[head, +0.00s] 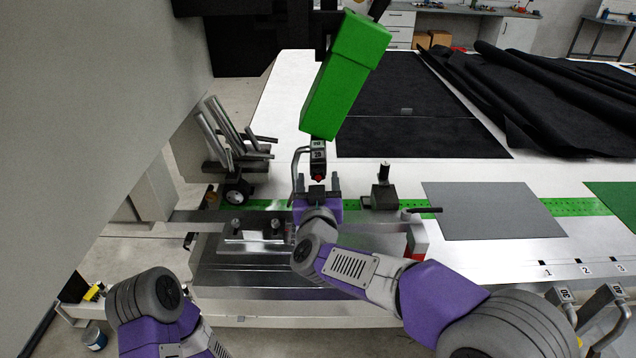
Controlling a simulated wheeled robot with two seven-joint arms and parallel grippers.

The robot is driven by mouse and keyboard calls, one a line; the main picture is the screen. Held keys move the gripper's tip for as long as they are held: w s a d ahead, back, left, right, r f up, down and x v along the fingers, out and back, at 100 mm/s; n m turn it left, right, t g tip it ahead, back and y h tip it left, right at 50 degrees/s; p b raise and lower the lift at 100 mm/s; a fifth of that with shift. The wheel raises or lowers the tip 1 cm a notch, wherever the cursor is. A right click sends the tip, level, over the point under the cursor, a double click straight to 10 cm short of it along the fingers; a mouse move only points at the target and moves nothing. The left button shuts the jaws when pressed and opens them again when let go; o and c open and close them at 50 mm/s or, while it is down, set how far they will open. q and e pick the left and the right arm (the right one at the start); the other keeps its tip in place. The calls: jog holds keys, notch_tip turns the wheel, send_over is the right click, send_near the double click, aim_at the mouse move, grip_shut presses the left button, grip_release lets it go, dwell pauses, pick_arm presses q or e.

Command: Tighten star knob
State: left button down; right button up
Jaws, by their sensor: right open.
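My right gripper (317,192) is at the middle of the head view, pointing away from me, with its fingers apart. It is just below a dark, labelled unit (318,155) with a red tip, under the green machine head (345,75). I cannot tell whether they touch. No star shape can be made out clearly. A black upright knob (384,171) stands on a dark block to the right of the gripper, apart from it. Two small dark knobs (237,226) (276,227) sit on the metal plate at left. My left arm shows at the bottom left; its gripper is out of view.
The white table (470,190) carries a grey sheet (490,210), black fabric (540,100) and a green strip (575,207). A large grey panel (90,100) fills the left. Labelled units with handles (565,296) stand at lower right. A caster (237,192) is at left.

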jog(key=shift+w, duration=0.45)
jog(key=shift+c, duration=0.3)
jog(key=c, duration=1)
jog(key=shift+m, duration=0.6)
jog(key=m, duration=0.3)
jog(key=shift+d, duration=0.1)
jog(key=o, duration=1.1)
jog(key=shift+c, duration=0.2)
